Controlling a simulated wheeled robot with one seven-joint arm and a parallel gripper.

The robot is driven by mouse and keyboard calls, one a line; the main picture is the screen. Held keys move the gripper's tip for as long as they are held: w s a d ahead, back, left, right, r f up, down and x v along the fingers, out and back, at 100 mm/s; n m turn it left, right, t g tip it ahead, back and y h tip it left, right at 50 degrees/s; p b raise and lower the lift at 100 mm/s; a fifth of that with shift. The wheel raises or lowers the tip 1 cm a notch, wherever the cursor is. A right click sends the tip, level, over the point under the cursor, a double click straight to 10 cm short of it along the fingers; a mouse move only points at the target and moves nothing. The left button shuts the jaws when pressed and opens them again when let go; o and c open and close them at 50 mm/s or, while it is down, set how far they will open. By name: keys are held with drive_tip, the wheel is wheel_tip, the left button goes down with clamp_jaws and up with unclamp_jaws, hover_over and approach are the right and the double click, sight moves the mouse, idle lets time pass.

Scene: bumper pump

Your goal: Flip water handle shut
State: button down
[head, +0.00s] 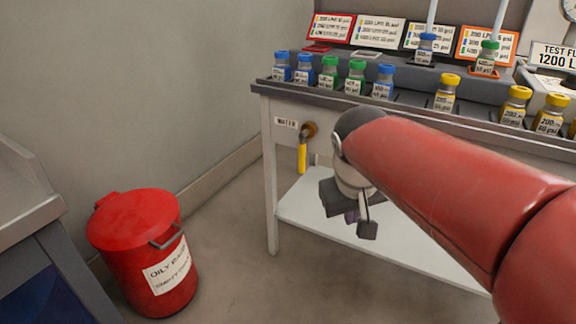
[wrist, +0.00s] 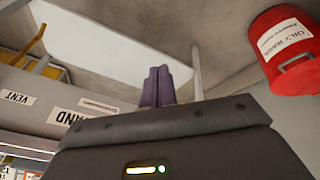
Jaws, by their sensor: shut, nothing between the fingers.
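The water valve (head: 309,131) is brass and sits on the front panel of the bench, right of the "WATER" label (head: 287,122). Its yellow handle (head: 302,158) hangs straight down in the head view. My gripper (head: 351,216) is below and to the right of the handle, apart from it, near the lower shelf. In the wrist view its purple fingers (wrist: 157,87) are together with nothing between them. A yellow bar (wrist: 41,65) shows at the wrist view's left edge; I cannot tell whether it is the water handle.
The bench's white lower shelf (head: 300,208) and front leg (head: 270,185) are close to my gripper. A red oily-rags can (head: 145,250) stands on the floor at left. Several capped bottles (head: 330,72) line the bench top. Floor between can and bench is clear.

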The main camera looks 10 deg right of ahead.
drive_tip(key=w+f+g+h, duration=0.15)
drive_tip(key=w+h, duration=0.25)
drive_tip(key=w, duration=1.1)
drive_tip(key=n+t+h+b, duration=0.1)
drive_tip(key=n+h+b, duration=0.1)
drive_tip(key=h, duration=0.6)
approach(302, 158)
wheel_tip(302, 158, down, 2)
drive_tip(key=d, duration=0.1)
drive_tip(key=w+a+f+n+t+h, duration=0.1)
drive_tip(key=w+a+f+t+h, duration=0.1)
drive_tip(key=a, duration=0.7)
drive_tip(key=shift+f+t+h, duration=0.35)
drive_tip(key=shift+f+h, duration=0.25)
drive_tip(key=shift+f, duration=0.35)
drive_tip(key=s+d+x, duration=0.1)
drive_tip(key=s+x, duration=0.1)
drive_tip(key=x, duration=1)
drive_tip(key=shift+s+d, duration=0.2)
drive_tip(key=shift+d, duration=0.15)
